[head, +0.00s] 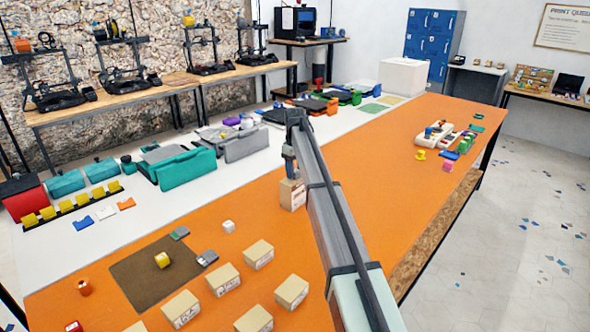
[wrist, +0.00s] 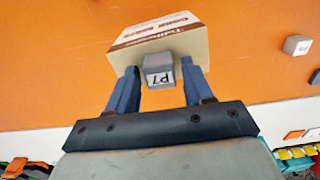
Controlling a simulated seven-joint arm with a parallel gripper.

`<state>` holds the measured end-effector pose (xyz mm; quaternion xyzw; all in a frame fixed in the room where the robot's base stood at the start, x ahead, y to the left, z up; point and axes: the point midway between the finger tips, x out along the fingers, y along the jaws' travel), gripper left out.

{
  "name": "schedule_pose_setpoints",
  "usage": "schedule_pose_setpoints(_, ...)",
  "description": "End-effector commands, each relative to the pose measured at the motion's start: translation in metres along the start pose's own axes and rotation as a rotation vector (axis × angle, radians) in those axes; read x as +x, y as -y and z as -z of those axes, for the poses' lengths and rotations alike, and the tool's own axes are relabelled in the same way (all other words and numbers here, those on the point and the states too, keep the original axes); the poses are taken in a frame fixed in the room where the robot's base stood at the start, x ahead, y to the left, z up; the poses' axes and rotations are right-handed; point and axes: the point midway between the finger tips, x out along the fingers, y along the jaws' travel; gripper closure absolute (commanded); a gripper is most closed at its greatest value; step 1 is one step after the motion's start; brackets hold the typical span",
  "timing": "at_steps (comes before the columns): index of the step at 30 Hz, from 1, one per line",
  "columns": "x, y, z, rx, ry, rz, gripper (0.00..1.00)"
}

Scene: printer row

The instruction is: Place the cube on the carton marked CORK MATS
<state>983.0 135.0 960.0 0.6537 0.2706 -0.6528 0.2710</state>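A small grey cube (wrist: 159,72) with a dark-on-white mark sits on the carton, or just above its top; contact cannot be told for sure. The carton (wrist: 197,42) is light cardboard with brown print, too small and tilted to read fully. In the head view the carton (head: 292,196) stands alone on the orange table. My gripper (wrist: 159,70) is open, its two blue fingers on either side of the cube with a gap to each. In the head view my gripper (head: 289,172) is just over the carton, and the cube is not clearly visible there.
Several other cartons (head: 259,254) stand at the front of the orange table. A white cube (head: 228,226) lies left of my carton. A yellow cube (head: 162,260) lies on a brown mat (head: 135,283). The orange surface right of the arm is largely clear.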

Motion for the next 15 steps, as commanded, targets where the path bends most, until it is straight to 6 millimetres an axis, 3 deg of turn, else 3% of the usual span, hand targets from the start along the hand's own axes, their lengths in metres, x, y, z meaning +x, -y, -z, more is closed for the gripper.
schedule_pose_setpoints(10, -0.002, 0.000, 0.000, 0.000, 0.000, 0.000, 0.42)
schedule_pose_setpoints(15, -0.017, -0.001, 0.001, 0.000, -0.002, -0.001, 0.42)
